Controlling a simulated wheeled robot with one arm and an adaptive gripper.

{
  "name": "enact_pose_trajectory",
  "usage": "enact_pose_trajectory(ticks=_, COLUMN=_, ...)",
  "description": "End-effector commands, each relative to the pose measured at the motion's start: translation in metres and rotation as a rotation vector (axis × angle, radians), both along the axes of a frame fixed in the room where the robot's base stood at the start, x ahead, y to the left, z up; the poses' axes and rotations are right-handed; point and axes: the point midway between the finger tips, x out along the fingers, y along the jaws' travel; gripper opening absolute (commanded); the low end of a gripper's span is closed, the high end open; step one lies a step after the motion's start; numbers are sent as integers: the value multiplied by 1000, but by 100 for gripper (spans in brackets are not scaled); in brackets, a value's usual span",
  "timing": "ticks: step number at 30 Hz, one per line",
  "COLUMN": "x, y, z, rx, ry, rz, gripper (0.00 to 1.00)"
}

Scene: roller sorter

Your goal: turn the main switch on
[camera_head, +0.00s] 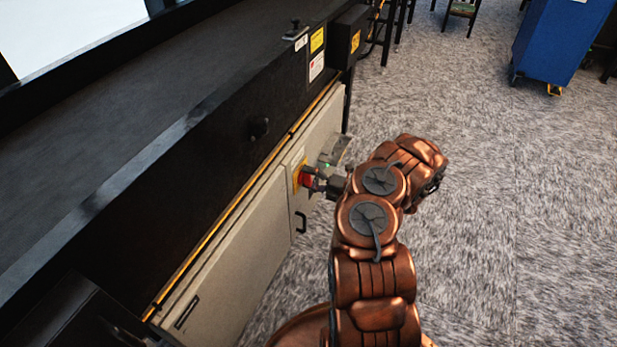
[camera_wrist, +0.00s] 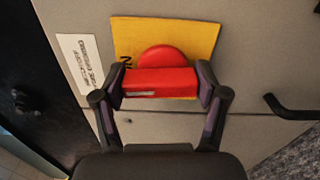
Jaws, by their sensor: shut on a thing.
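The main switch is a red rotary handle (camera_wrist: 160,82) on a yellow plate (camera_wrist: 205,42), fixed to a beige cabinet panel. In the wrist view my gripper (camera_wrist: 161,85) has a finger at each end of the red handle and is shut on it. The handle's bar lies across the wrist picture, and black lettering on the plate is partly covered. In the head view the red switch (camera_head: 307,179) is small on the cabinet front, with my gripper (camera_head: 315,183) at it. I cannot read the switch's marked position.
The beige cabinet (camera_head: 225,255) sits under a long dark conveyor body (camera_head: 130,130). A black door handle (camera_wrist: 290,108) is right of the switch in the wrist view. A blue cart (camera_head: 563,40) stands far right. The carpet floor (camera_head: 500,220) is clear.

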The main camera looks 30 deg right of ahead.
Motion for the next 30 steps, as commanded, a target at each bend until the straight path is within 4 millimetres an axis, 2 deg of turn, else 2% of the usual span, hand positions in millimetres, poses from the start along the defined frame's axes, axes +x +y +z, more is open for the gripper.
enact_pose_trajectory(ticks=9, x=0, y=2, z=0, rx=86, ry=53, rz=6, gripper=38)
enact_pose_trajectory(ticks=24, x=0, y=2, z=-1, rx=99, ry=61, rz=5, gripper=38)
enact_pose_trajectory(ticks=25, x=0, y=2, z=-1, rx=99, ry=61, rz=5, gripper=76)
enact_pose_trajectory(ticks=30, x=0, y=1, z=-1, rx=98, ry=60, rz=3, gripper=93)
